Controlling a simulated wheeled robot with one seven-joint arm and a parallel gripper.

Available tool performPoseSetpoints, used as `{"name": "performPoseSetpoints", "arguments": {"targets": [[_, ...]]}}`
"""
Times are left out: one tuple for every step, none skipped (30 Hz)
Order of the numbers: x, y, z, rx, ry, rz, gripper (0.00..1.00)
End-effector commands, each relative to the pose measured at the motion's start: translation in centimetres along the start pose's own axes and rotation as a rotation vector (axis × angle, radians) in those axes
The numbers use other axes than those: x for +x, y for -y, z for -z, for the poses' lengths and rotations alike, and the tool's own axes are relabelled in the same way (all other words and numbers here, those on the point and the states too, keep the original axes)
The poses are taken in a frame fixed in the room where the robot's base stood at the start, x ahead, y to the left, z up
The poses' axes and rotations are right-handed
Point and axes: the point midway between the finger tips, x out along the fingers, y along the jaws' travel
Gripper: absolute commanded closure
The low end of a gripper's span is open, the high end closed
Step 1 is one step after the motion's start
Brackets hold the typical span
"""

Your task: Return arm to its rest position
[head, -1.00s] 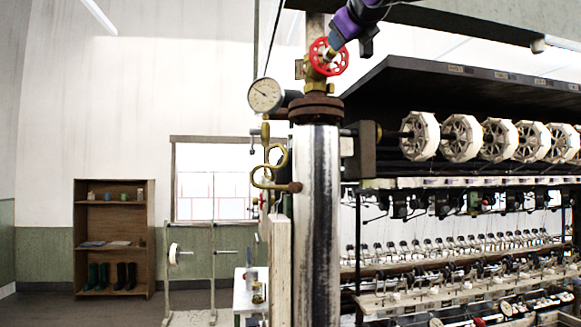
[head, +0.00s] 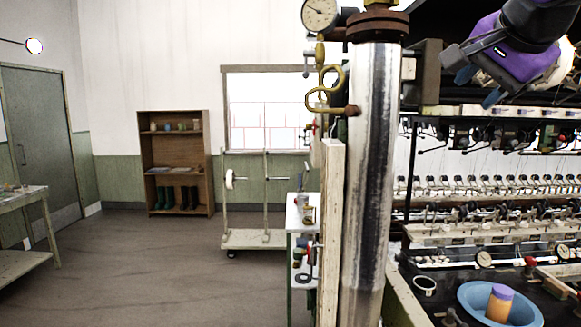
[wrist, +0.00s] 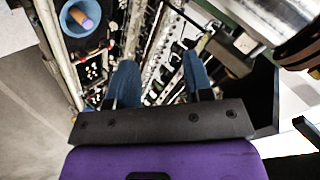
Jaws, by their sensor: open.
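My gripper (head: 477,87) is at the upper right of the head view, in front of the reeling machine and right of the steel pipe. Its blue fingers are apart. The wrist view shows the gripper (wrist: 160,75) from behind, with nothing between its two fingers. My purple and black wrist is held high, and the fingers point down and to the left in the head view.
The vertical steel pipe (head: 367,180) stands close to the left of my gripper, with a pressure gauge (head: 319,13) beside its top. A blue basin (head: 470,291) holding a purple and orange cylinder (head: 499,303) lies lower right. Open floor (head: 150,265) is at left.

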Motion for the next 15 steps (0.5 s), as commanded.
{"name": "performPoseSetpoints", "arguments": {"targets": [[0.2,-2.3,-0.9,-0.081,0.021,-0.034,0.53],[0.4,-3.6,-1.6,-0.137,0.037,-0.054,0.53],[0.6,-5.3,-2.4,-0.212,0.061,-0.079,0.53],[0.7,-6.6,-3.0,-0.269,0.079,-0.096,0.53],[0.8,-7.9,-3.6,-0.324,0.099,-0.111,0.53],[1.0,-9.7,-4.5,-0.399,0.129,-0.131,0.53],[1.1,-11.0,-5.2,-0.454,0.151,-0.144,0.53],[1.1,-12.3,-5.8,-0.509,0.176,-0.155,0.53],[1.2,-14.1,-6.7,-0.581,0.21,-0.169,0.53],[1.3,-15.3,-7.4,-0.634,0.235,-0.177,0.53],[1.3,-16.5,-8.0,-0.683,0.26,-0.183,0.53],[1.4,-18.0,-8.9,-0.745,0.294,-0.189,0.53],[1.4,-19.1,-9.4,-0.79,0.317,-0.192,0.53],[1.4,-20.0,-10.0,-0.83,0.339,-0.193,0.53],[1.4,-21.2,-10.6,-0.878,0.367,-0.195,0.53]]}}
